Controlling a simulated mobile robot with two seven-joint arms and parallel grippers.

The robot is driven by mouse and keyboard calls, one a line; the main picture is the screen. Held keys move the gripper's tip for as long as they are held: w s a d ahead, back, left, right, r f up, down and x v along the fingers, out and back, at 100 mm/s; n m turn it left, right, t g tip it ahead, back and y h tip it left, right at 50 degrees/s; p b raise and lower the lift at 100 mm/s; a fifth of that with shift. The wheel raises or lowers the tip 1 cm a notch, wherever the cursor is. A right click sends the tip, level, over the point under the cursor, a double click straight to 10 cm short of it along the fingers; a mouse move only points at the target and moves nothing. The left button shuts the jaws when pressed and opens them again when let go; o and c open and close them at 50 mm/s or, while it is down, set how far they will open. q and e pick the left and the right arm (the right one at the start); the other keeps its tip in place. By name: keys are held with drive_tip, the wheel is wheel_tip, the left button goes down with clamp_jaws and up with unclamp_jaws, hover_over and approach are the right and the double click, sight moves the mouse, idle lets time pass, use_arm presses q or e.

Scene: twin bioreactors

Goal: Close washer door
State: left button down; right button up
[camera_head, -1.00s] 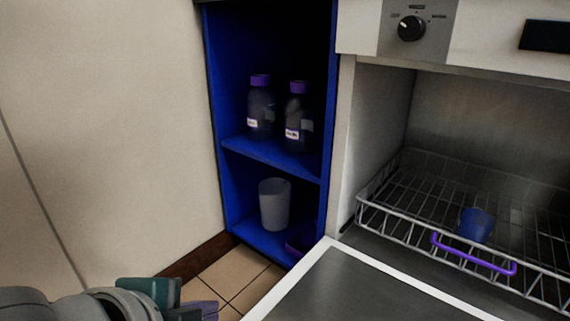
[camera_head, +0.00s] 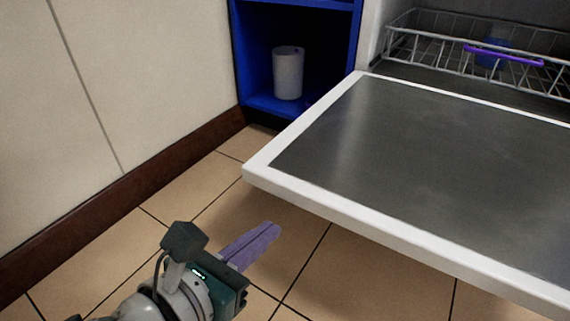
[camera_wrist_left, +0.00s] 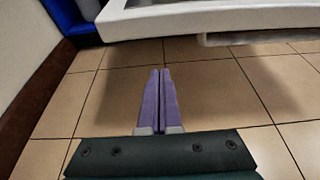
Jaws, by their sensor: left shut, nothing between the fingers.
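The washer door (camera_head: 420,170) is folded down flat, a grey panel with a white rim, in front of the open washer. Its underside edge shows at the top of the left wrist view (camera_wrist_left: 220,18). My left gripper (camera_head: 272,230) is shut and empty, its purple fingers together. It is in front of the door's near-left corner, apart from it, and appears lower than the door, over the floor. Its fingertips also show in the left wrist view (camera_wrist_left: 160,72), pointing toward the door edge. My right gripper is not in view.
Inside the washer is a wire rack (camera_head: 420,55) with a purple handle (camera_head: 503,54) and a blue cup (camera_head: 492,58). A blue shelf (camera_head: 243,60) holding a white cup (camera_head: 288,75) stands left of it. A wall with a brown baseboard (camera_head: 120,195) bounds the left. Tiled floor is clear.

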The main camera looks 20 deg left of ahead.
use_arm(q)
drive_tip(key=w+r, duration=0.2)
drive_tip(key=w, duration=0.1)
drive_tip(key=shift+w+d+r, duration=0.15)
drive_tip(key=shift+d+r, duration=0.1)
drive_tip(key=shift+d, duration=0.15)
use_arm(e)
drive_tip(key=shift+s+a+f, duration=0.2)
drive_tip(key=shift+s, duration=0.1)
